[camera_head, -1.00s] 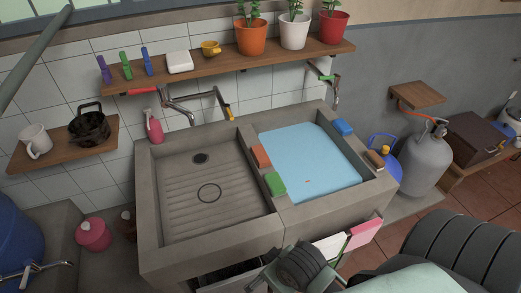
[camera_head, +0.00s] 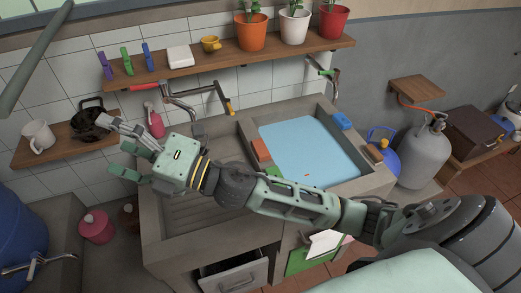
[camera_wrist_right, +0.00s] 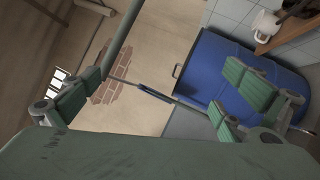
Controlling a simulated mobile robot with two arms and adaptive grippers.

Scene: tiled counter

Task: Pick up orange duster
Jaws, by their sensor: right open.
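The orange duster (camera_head: 261,149) looks like a small block lying on the divider between the two stone basins. My right gripper (camera_head: 115,148) is open and empty in the head view, left of the duster and well apart from it. It points left, in front of the wall shelf with the mug. My right forearm crosses in front of the basins. In the right wrist view the open fingers (camera_wrist_right: 160,88) have nothing between them, and the duster does not show. My left gripper is not in view.
The right basin holds blue water (camera_head: 310,150). A faucet (camera_head: 200,108) hangs over the left basin. A blue barrel (camera_head: 18,225) stands left; it also shows in the wrist view (camera_wrist_right: 235,75).

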